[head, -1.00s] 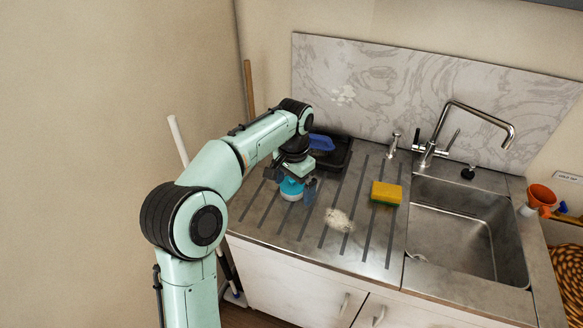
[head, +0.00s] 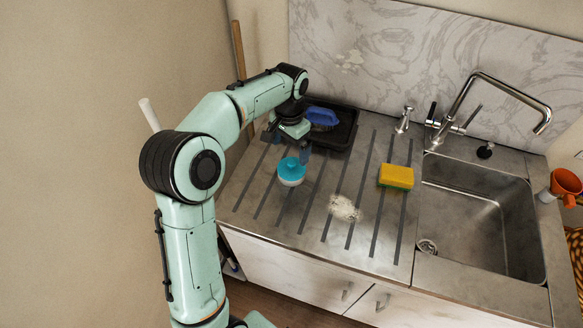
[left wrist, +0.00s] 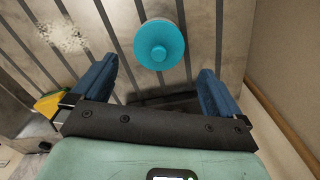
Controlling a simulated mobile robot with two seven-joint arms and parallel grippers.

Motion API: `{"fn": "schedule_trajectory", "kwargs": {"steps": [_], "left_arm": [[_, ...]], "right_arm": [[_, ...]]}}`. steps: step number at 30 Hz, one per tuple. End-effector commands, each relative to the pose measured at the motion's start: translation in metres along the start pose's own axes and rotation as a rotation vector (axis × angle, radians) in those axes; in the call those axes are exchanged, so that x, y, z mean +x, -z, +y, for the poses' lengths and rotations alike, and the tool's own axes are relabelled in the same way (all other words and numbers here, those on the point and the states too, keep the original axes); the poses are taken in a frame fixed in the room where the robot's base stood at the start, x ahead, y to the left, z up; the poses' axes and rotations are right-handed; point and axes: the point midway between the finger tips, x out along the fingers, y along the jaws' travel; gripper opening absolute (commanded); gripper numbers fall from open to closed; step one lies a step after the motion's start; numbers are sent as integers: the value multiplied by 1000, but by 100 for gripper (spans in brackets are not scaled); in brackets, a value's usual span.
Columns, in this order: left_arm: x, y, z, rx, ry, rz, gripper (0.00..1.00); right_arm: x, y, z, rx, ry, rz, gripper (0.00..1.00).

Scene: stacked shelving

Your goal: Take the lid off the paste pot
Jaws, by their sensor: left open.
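The paste pot (head: 292,182) is a small round white pot standing upright on the ribbed steel drainboard. Its blue lid (head: 291,168) sits on top. In the left wrist view the round lid (left wrist: 160,44), with a raised knob, is at the top centre, ahead of the fingertips. My left gripper (head: 287,146) is open and empty, just behind the pot on the side of the black tray. Its blue fingers (left wrist: 157,68) are spread wide, with nothing between them. My right gripper is not in view.
A black tray (head: 345,132) holding a blue brush (head: 321,117) stands behind the gripper. A yellow and green sponge (head: 396,177) and a patch of white powder (head: 344,208) lie to the right. The sink (head: 480,225) is further right. The front of the drainboard is clear.

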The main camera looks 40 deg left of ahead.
Motion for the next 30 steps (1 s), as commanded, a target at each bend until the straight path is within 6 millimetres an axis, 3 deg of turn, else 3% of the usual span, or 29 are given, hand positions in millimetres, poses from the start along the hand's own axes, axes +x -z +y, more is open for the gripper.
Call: {"fn": "schedule_trajectory", "kwargs": {"steps": [1, 10, 18, 27, 28, 30], "left_arm": [[10, -1, 0, 0, -1, -4, 100], [34, 1, 1, 0, -1, -2, 100], [72, 4, 2, 0, 0, -1, 100], [76, 5, 2, 0, 1, 1, 100], [76, 5, 2, 0, 1, 1, 94], [76, 5, 2, 0, 1, 1, 71]], "right_arm": [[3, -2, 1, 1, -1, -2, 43], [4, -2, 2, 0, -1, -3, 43], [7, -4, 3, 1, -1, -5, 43], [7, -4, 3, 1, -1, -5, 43], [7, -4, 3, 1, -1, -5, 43], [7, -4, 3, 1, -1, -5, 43]]}}
